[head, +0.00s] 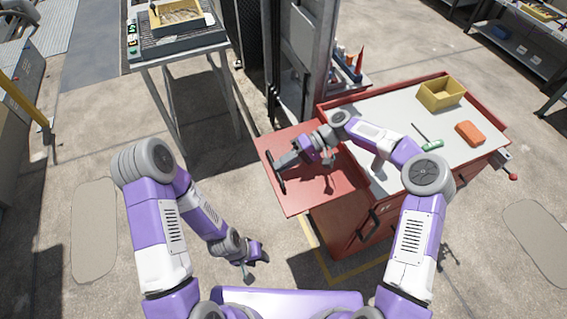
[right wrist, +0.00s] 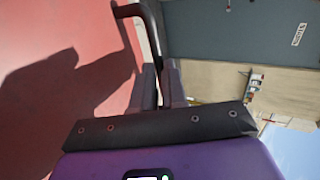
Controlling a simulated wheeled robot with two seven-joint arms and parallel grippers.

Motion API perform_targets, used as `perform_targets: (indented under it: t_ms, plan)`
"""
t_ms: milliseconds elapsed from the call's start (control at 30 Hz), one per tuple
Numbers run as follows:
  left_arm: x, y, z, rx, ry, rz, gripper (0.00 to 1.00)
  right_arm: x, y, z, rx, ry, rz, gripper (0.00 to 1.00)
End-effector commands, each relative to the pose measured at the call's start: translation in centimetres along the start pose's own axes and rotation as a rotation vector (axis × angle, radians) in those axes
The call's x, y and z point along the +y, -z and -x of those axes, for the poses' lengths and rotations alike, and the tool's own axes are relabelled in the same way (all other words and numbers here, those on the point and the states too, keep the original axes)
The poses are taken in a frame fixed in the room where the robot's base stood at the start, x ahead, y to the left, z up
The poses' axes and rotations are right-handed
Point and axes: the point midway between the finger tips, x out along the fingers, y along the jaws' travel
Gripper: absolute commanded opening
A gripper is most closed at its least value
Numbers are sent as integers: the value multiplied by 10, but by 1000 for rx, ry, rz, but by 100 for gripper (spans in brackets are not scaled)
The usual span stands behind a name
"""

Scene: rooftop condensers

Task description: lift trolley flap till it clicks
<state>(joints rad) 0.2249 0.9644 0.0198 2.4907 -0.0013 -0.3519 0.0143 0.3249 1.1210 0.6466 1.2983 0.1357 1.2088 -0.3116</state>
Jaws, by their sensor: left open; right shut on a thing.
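The red trolley (head: 340,232) stands at the right in the head view. Its red flap (head: 308,197) sticks out from the trolley's left side and looks about level with the top. A dark bar handle (head: 279,172) runs along the flap's outer edge. My right gripper (head: 283,163) is shut on this handle. In the right wrist view the fingers (right wrist: 160,88) close around the dark handle (right wrist: 150,28), beside the red flap surface (right wrist: 60,80). The flap's underside and any catch are hidden. My left gripper (head: 246,268) is open and empty, low over the floor, apart from the trolley.
The trolley top holds a yellow bin (head: 440,95), an orange block (head: 469,133) and a green-handled tool (head: 432,145). A metal table (head: 180,52) with a yellow tray stands at upper left. A grey cabinet (head: 300,60) stands behind the flap. Floor at left is clear.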

Motion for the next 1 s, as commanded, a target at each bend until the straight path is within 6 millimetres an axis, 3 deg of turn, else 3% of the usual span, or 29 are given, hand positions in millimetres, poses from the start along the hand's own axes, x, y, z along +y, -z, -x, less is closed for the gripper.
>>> perform_targets:
  t_ms: [33, 67, 233, 533, 800, 1000]
  plan:
    - [0, 0, 0, 0, 0, 0, 43, 5, 0, 2, 4, -9, -4, 0]
    - [0, 0, 0, 0, 0, 0, 43, 5, 0, 2, 4, -9, -4, 14]
    - [0, 0, 0, 0, 0, 0, 43, 5, 0, 2, 3, -8, -4, 38]
    - [0, 0, 1, 0, 0, 0, 43, 3, 0, 7, 4, -6, -3, 38]
    - [2, 0, 7, 0, 0, 0, 43, 3, 0, 51, 7, -6, -3, 38]
    - [3, 0, 9, 0, 0, 0, 43, 4, 0, 74, 5, -7, -5, 38]
